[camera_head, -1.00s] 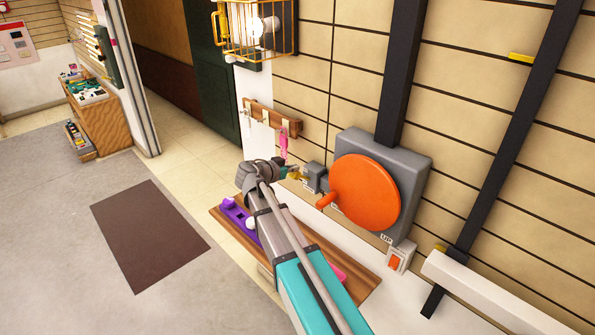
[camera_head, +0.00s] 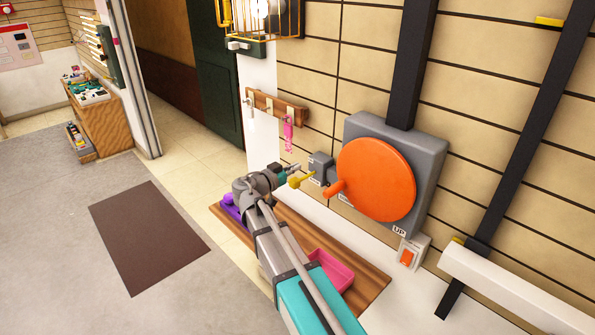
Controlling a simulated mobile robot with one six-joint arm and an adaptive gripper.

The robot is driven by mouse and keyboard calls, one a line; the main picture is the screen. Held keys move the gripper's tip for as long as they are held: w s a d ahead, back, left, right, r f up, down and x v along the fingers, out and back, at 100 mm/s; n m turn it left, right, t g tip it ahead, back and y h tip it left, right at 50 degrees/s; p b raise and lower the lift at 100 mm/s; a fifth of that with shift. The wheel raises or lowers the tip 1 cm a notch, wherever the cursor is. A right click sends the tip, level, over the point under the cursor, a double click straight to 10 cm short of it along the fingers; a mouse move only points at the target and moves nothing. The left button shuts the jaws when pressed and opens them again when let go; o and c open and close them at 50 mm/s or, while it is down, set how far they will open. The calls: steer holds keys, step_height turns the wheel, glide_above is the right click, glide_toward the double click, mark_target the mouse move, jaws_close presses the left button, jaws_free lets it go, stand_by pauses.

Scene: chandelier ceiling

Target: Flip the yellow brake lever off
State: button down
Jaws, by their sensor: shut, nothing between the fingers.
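The yellow brake lever (camera_head: 302,180) sticks out to the left from a small grey box (camera_head: 321,168) on the wall. The box sits left of the large orange disc (camera_head: 377,179) on its grey housing. My gripper (camera_head: 293,168) is shut and empty, close to the lever at its upper left. It is small in this view, and I cannot tell whether its tips touch the lever or the box.
An orange crank handle (camera_head: 334,189) sits just right of the lever. A wooden shelf (camera_head: 365,283) below holds a pink tray (camera_head: 332,270) and a purple object (camera_head: 231,211). A hook rack (camera_head: 277,107) with a pink tag (camera_head: 288,135) hangs above. A switch (camera_head: 407,255) is at lower right.

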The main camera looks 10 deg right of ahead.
steer(key=shift+r, duration=0.25)
step_height(320, 180, up, 4)
steer(key=p, duration=0.4)
steer(key=shift+d, duration=0.1)
steer(key=s+a+f+b, duration=0.3)
steer(key=s+a, duration=0.2)
steer(key=a, duration=0.3)
steer(key=shift+f, duration=0.3)
stand_by(0.4)
